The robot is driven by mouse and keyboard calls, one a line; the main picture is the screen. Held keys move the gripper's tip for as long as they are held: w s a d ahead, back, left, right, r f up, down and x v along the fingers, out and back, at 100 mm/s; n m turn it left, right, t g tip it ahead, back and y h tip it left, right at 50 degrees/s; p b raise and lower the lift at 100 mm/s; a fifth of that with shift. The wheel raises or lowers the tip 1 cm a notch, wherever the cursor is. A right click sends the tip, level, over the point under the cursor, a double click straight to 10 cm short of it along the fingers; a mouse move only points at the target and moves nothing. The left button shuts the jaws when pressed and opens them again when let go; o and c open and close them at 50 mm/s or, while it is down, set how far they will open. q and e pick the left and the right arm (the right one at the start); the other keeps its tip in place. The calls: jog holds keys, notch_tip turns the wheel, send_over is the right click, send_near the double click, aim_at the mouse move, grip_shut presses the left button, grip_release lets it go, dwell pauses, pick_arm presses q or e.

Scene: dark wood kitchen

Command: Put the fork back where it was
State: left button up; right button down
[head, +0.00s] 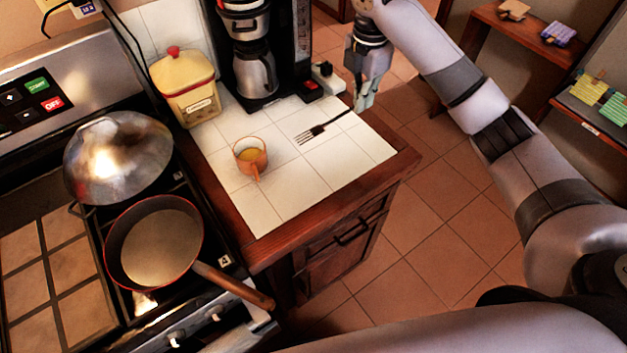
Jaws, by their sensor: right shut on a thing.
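The fork (318,131) has dark tines and a dark handle. It shows over the right part of the white tiled counter (308,192), tines toward the lower left. Its handle runs up and right to my right gripper (365,104). My right gripper points down at the counter's back right edge and is shut on the handle end. I cannot tell whether the tines touch the tiles. My left gripper is not in view.
An orange cup (251,160) stands left of the fork. A coffee maker (262,55) and a yellow canister (186,88) stand behind. A pan (155,242) and a metal domed lid (118,155) are on the stove at left. The counter's front is clear.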

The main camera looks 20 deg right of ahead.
send_over(351, 164)
notch_tip(351, 164, down, 5)
notch_tip(351, 164, down, 10)
jog(key=shift+f+p, duration=0.2)
jog(key=shift+p, duration=0.6)
notch_tip(351, 164, down, 5)
jog(key=shift+r+p, duration=0.2)
jog(key=shift+p, duration=0.15)
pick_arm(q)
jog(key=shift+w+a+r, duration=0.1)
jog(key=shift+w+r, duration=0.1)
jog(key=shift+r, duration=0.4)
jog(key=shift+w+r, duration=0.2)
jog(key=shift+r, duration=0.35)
pick_arm(e)
jog(key=c, duration=1.8)
grip_release()
